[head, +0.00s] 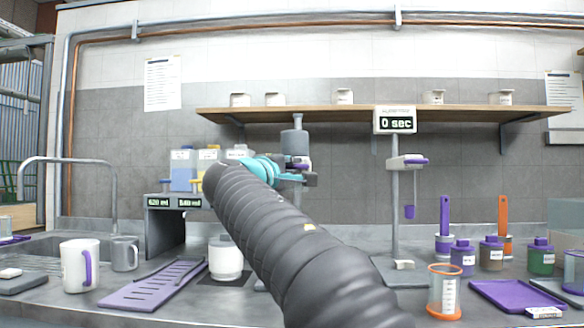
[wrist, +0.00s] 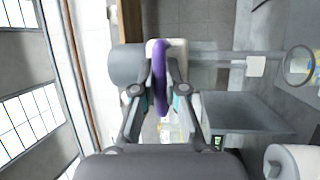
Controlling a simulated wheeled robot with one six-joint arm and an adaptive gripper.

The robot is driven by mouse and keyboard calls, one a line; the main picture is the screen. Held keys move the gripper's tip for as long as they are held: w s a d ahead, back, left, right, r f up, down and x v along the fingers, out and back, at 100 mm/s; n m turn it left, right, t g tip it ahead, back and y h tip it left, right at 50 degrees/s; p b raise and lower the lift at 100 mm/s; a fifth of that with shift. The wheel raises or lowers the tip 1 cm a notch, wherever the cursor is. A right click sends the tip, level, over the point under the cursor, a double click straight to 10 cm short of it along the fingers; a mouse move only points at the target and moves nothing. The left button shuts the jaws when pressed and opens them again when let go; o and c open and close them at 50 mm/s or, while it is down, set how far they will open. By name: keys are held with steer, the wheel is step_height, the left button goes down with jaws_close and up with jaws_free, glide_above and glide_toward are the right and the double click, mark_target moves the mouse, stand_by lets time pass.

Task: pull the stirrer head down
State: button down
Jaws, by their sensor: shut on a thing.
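The stirrer head (head: 295,142) is a grey cylinder with a narrow top, raised above the bench near the middle of the head view. In the wrist view it is a grey rounded body (wrist: 126,66) beside a white block (wrist: 178,49). A purple handle (wrist: 159,68) stands out from it towards the camera. My gripper (wrist: 159,93) is shut on this handle, with one finger on each side. In the head view my dark arm and teal wrist hide the stirrer's lower part, and the gripper (head: 301,179) is only partly visible.
A stand (head: 394,210) with a "0 sec" display (head: 395,121) is to the right. A white jar (head: 225,258), a purple rack (head: 152,285) and a white mug (head: 80,266) are to the left. A wooden shelf (head: 350,114) runs above.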

step_height(320, 180, down, 12)
steer(key=b, duration=1)
steer(key=shift+r, duration=0.15)
steer(key=c, duration=1.2)
jaws_free()
steer(key=shift+s+a, duration=0.1)
steer(key=v, duration=1.1)
steer(key=shift+s, duration=0.4)
steer(key=shift+a, duration=0.1)
